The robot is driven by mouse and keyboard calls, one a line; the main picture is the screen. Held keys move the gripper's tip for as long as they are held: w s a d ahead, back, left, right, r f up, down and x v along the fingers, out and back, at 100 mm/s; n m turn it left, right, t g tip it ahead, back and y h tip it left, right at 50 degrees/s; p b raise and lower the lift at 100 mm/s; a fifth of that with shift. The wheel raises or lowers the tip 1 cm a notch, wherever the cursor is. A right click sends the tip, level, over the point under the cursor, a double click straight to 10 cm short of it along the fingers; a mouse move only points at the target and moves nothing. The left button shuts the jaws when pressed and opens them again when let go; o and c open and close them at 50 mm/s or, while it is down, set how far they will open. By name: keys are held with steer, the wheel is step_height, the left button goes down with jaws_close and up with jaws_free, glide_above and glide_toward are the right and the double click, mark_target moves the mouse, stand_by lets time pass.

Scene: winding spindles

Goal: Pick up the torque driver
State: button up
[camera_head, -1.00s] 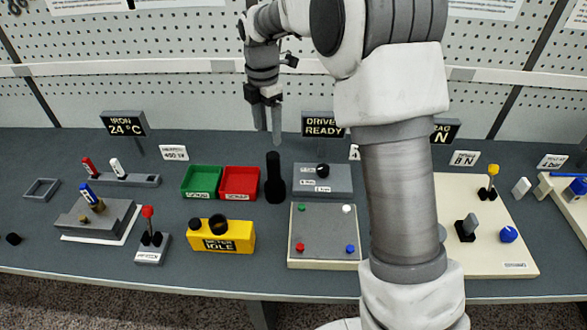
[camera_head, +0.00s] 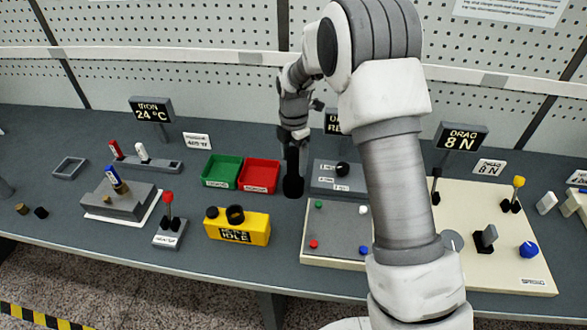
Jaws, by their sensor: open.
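The torque driver appears to be the black upright tool (camera_head: 293,184) standing on the bench, just right of the red bin. My gripper (camera_head: 294,148) points down at the top of this tool, and its dark fingers overlap the tool's upper part in the picture. The gripper is open. I cannot tell whether the fingers are around the tool or behind it, as they blend together and are small.
A green bin (camera_head: 221,158) and a red bin (camera_head: 259,161) stand left of the tool. A yellow meter box (camera_head: 238,226) is in front. A grey block with a black knob (camera_head: 328,183) is close on the right. A cream board (camera_head: 520,270) lies further right.

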mark_target(293, 170)
steer(key=shift+w+f+p, duration=0.25)
steer(key=shift+f, duration=1.05)
steer(key=shift+w+f+p, duration=0.2)
steer(key=shift+f, duration=1.1)
steer(key=shift+r, duration=0.1)
jaws_close()
